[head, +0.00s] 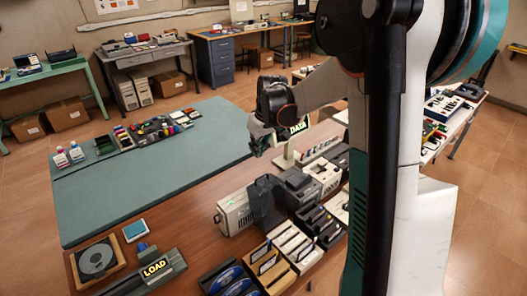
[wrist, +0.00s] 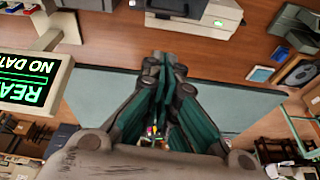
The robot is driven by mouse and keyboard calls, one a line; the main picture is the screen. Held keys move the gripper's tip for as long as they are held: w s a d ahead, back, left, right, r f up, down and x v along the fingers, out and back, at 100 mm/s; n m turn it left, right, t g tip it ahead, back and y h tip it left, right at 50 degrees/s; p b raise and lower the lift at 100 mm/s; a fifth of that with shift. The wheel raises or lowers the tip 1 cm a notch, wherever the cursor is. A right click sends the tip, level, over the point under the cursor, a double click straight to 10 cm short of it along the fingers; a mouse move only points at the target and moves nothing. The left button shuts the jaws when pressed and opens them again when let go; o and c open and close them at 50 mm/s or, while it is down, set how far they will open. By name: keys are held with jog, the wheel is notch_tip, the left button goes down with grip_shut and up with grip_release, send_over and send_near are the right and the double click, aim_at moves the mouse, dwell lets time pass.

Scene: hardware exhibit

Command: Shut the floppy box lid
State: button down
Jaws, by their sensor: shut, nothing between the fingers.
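My gripper (head: 262,148) hangs over the right part of the teal mat, beside the lit DATA sign. In the wrist view its fingers (wrist: 162,62) are shut with nothing between them. A dark grey upright piece (head: 265,202) stands on the wooden bench between a beige unit and the grey units. It may be the raised lid of the floppy box, but I cannot tell for sure. Its hinge and base are hidden. My gripper is behind and above it, apart from it. In the wrist view I cannot make out a floppy box.
A beige unit (head: 236,213) stands left of the dark piece. Trays of disks (head: 295,246) crowd the front right. A lit display (wrist: 28,85) stands near my gripper. The teal mat (head: 150,185) is mostly clear.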

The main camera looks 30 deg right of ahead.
notch_tip(320, 180, down, 8)
jog(key=n+b, duration=0.1)
jog(key=shift+a+f+b, duration=0.15)
jog(key=shift+f+b, duration=0.05)
jog(key=shift+b, duration=0.2)
dwell(0.5)
